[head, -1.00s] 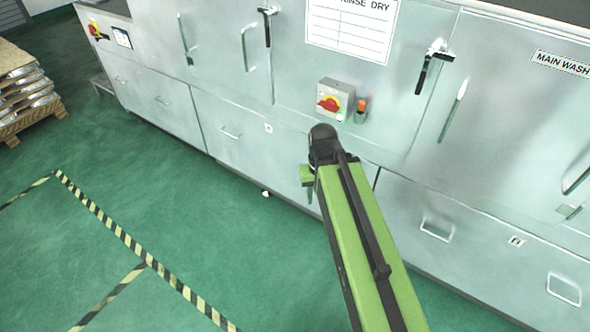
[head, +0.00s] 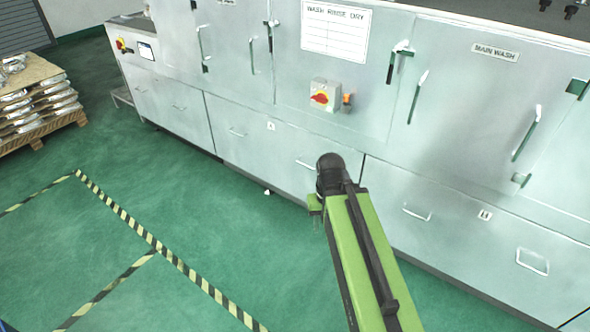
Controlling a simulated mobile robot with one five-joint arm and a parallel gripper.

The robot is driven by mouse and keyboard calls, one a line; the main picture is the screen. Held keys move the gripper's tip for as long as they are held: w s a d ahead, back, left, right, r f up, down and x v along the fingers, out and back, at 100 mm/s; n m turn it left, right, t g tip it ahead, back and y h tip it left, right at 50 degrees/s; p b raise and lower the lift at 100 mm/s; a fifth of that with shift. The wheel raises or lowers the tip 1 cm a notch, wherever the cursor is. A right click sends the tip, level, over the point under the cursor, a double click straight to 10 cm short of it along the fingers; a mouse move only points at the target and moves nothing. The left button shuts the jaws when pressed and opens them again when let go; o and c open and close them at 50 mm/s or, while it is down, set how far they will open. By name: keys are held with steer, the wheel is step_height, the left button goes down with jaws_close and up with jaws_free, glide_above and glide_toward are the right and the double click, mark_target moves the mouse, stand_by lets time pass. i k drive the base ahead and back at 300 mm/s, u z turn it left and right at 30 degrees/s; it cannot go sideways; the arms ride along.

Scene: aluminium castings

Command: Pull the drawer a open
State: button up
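Drawer a (head: 255,150) is the wide grey metal front low on the washing machine, with a small label (head: 271,126) that seems to read A. Its front looks flush, so it appears shut. It has a left bar handle (head: 237,133) and a right bar handle (head: 305,164), just left of my arm's dark end joint. My gripper (head: 316,207) is a small green part at the end of my green arm, pointing down before the drawer's lower right part. Its fingers are too small and hidden to tell open from shut. Nothing visible is in it.
Another drawer (head: 455,222) with two handles lies to the right. A pallet of castings (head: 38,105) stands at left.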

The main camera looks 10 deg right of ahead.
mark_target(285, 155)
steer(key=u, duration=0.15)
steer(key=i, duration=0.9)
steer(key=u, duration=5)
steer(key=i, duration=0.1)
steer(key=z, duration=2.3)
steer(key=k, duration=0.8)
steer(key=z, duration=0.85)
steer(key=i, duration=1)
steer(key=u, duration=0.05)
